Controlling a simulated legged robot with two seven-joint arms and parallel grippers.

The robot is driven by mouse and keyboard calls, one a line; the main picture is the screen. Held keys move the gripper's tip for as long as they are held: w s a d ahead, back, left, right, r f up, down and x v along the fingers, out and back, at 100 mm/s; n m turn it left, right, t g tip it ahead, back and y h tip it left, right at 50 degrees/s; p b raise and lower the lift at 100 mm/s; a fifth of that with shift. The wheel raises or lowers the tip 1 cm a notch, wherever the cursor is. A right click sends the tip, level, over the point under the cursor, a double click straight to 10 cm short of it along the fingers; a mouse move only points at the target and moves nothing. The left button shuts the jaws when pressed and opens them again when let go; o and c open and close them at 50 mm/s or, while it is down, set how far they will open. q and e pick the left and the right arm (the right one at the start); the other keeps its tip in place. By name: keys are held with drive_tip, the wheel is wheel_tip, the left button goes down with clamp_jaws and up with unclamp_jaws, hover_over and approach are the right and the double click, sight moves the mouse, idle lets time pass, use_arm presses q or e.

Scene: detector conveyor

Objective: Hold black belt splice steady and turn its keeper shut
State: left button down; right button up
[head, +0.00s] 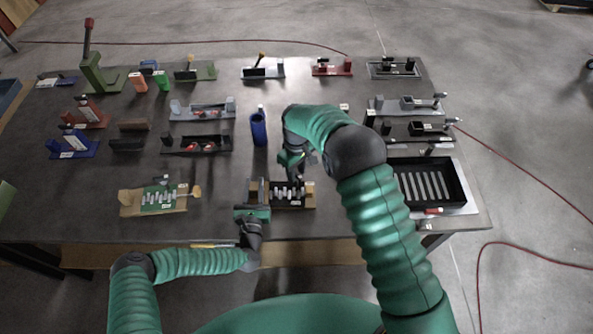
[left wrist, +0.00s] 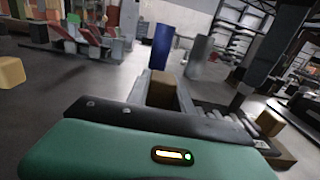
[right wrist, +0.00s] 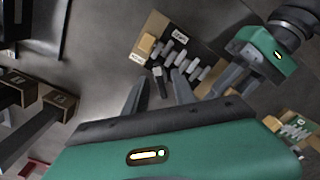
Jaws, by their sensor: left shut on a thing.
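The black belt splice (head: 291,196) lies near the table's front edge. It has a dark base, pale lacing bars and wooden end blocks, and also shows in the right wrist view (right wrist: 206,54). My left gripper (head: 256,200) is shut on its left end; in the left wrist view a wooden block (left wrist: 160,88) sits between the fingers. My right gripper (head: 293,168) is above the splice's far side. In the right wrist view its fingers (right wrist: 160,92) are apart, with a dark lever-like part, seemingly the keeper (right wrist: 159,76), between their tips; contact cannot be told.
A green splice on a wooden base (head: 160,198) lies to the left. A blue cylinder (head: 259,128) stands behind my left gripper. A black slatted tray (head: 462,185) is at the right. Several fixtures line the back; bare table lies between the two splices.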

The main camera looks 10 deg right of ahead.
clamp_jaws()
idle(0.6)
drive_tip(key=m, duration=0.4)
drive_tip(key=shift+m, duration=0.3)
drive_tip(key=shift+a+m, duration=0.15)
drive_tip(key=shift+m, duration=1.85)
unclamp_jaws()
